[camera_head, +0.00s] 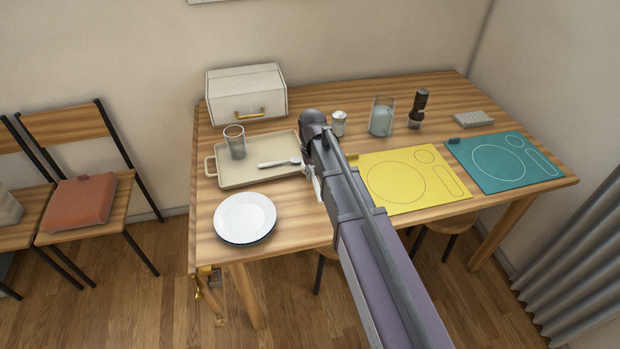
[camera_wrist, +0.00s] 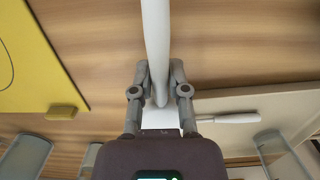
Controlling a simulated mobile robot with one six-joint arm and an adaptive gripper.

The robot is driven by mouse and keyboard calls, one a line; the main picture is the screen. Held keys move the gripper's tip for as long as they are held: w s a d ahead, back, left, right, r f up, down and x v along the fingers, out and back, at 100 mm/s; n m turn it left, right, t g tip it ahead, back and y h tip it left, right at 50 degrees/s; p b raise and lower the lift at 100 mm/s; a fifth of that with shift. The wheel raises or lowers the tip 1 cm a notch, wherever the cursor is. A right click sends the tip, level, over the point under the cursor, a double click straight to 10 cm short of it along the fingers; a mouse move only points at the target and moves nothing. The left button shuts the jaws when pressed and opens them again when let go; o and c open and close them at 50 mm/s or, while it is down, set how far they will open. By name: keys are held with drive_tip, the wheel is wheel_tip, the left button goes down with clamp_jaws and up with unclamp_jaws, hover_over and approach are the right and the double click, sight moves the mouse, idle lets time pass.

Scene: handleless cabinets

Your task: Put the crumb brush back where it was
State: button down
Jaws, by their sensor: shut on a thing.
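My gripper (camera_wrist: 160,90) is shut on a long, smooth white thing (camera_wrist: 156,40), which I take to be the crumb brush. In the wrist view it runs from between the fingertips to the top edge. In the head view my arm hides most of it, and a white part (camera_head: 316,187) shows beside the gripper, above the table. Its bristles cannot be made out. The wooden table (camera_head: 290,222) lies below.
A beige tray (camera_head: 240,178) holds a glass (camera_head: 235,148) and a white-handled utensil (camera_head: 278,163). A white plate (camera_head: 244,217) is in front. Yellow (camera_head: 415,180) and teal (camera_head: 505,163) mats lie right. A shaker (camera_head: 339,123), glass container (camera_head: 381,120), dark mill-like object (camera_head: 418,105) and bread box (camera_head: 246,93) stand behind.

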sight(312, 170)
drive_tip(key=shift+f+b, duration=0.35)
drive_tip(key=shift+f, duration=0.05)
drive_tip(key=c, duration=0.6)
unclamp_jaws()
drive_tip(key=shift+r, duration=0.1)
drive_tip(key=shift+c, duration=0.2)
drive_tip(key=shift+r, duration=0.15)
wheel_tip(312, 170, up, 12)
drive_tip(key=p, duration=1.2)
drive_tip(key=shift+w+r+p, duration=0.15)
drive_tip(key=shift+w+p, duration=0.2)
drive_tip(key=shift+w, duration=0.1)
drive_tip(key=shift+a, duration=0.1)
drive_tip(key=s+d+m, duration=0.3)
drive_tip(key=s+d, duration=1.3)
drive_tip(key=d, duration=0.3)
drive_tip(key=shift+d+t, duration=0.15)
drive_tip(key=shift+t, duration=0.25)
